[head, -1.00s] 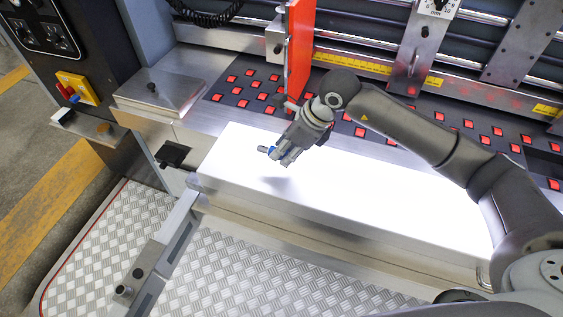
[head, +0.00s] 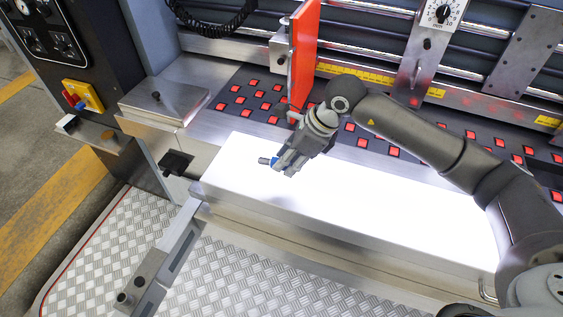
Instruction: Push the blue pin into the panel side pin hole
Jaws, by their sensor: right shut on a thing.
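My right gripper (head: 281,168) is shut on a small pin with a blue part and a grey end (head: 264,160). It holds the pin above the bright white front panel (head: 380,205), with the pin's grey end pointing left. Most of the pin is hidden between the fingers. I cannot make out the panel side pin hole. A dark bracket (head: 176,163) sits at the panel's left end, to the left of the pin and apart from it. My left gripper does not show.
A red upright plate (head: 302,55) stands behind my right gripper. A bed with several red squares (head: 250,97) lies behind the panel. A control box with a yellow switch (head: 85,92) is at the left. A metal rail (head: 165,255) and tread-plate floor (head: 250,280) lie in front.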

